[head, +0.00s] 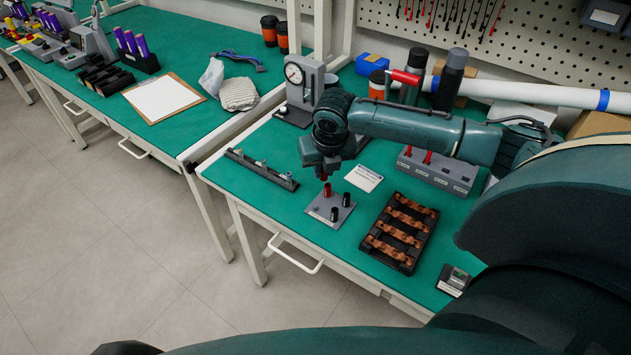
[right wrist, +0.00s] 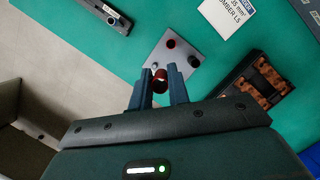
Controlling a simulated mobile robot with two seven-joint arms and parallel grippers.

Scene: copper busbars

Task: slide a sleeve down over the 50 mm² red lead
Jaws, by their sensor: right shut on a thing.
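My right gripper (head: 326,176) points down above the grey sleeve plate (head: 318,210) and is shut on a red sleeve (head: 327,189). In the right wrist view the red sleeve (right wrist: 160,76) sits between the two fingertips, over the plate's edge. Whether its lower end touches the plate is unclear. Two dark sleeves (head: 346,199) stand upright on the plate. Red leads (head: 427,157) stand in a grey block (head: 450,178) to the right, partly behind my right arm; their sizes cannot be read. My left gripper is not in view.
A black tray (head: 375,244) of copper busbars lies right of the plate. A label card (head: 363,177) lies behind it, and a dark rail (head: 260,169) lies to the left. A gauge stand (head: 303,85) is at the back. Green tabletop is free in front of the plate.

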